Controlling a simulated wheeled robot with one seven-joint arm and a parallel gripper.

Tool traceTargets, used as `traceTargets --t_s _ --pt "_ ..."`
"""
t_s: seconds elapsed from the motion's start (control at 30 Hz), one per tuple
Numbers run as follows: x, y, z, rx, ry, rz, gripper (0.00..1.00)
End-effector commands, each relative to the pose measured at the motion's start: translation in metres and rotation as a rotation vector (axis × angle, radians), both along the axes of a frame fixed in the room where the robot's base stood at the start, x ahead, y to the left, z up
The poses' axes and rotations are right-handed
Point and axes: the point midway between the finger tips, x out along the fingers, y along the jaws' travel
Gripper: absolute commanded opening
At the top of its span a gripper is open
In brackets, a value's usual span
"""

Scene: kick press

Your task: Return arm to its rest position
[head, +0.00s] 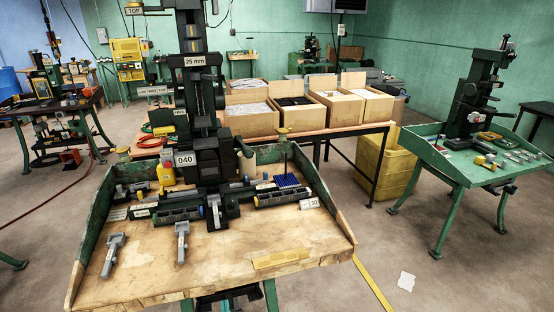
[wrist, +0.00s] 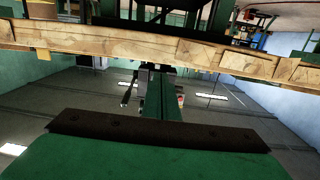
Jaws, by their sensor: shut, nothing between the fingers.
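My gripper's fingers are not in the head view, and I cannot make them out in the wrist view either. The task names no other object. In the wrist view a wooden board edge (wrist: 130,44) runs across the upper part. Below it a broad green surface with a dark strip (wrist: 160,128) along its edge fills the bottom. A narrow green upright (wrist: 160,95) stands between them. I cannot tell how near my wrist is to these parts.
A black press (head: 205,150) stands on a wooden bench top (head: 215,240) with green side walls. Grey clamps (head: 114,254) and a yellow bar (head: 281,259) lie on it. Cardboard boxes (head: 250,122) stand on a table behind. A green bench (head: 465,170) is at right. Floor between is mostly clear.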

Motion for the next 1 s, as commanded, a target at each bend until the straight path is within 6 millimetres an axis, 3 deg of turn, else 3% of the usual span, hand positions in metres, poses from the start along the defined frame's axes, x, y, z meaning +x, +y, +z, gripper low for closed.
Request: traceTargets --t_s 0.2,0.47,0.77,1.0 --pt "-0.066 -0.038 -0.031 -0.004 0.039 -0.041 0.00" --pt "-0.156 -0.082 -0.048 -0.011 0.082 -0.099 0.00" --pt "-0.255 -0.117 -0.040 -0.019 0.129 -0.160 0.00" --pt "-0.325 -0.136 -0.017 -0.026 0.168 -0.205 0.00"
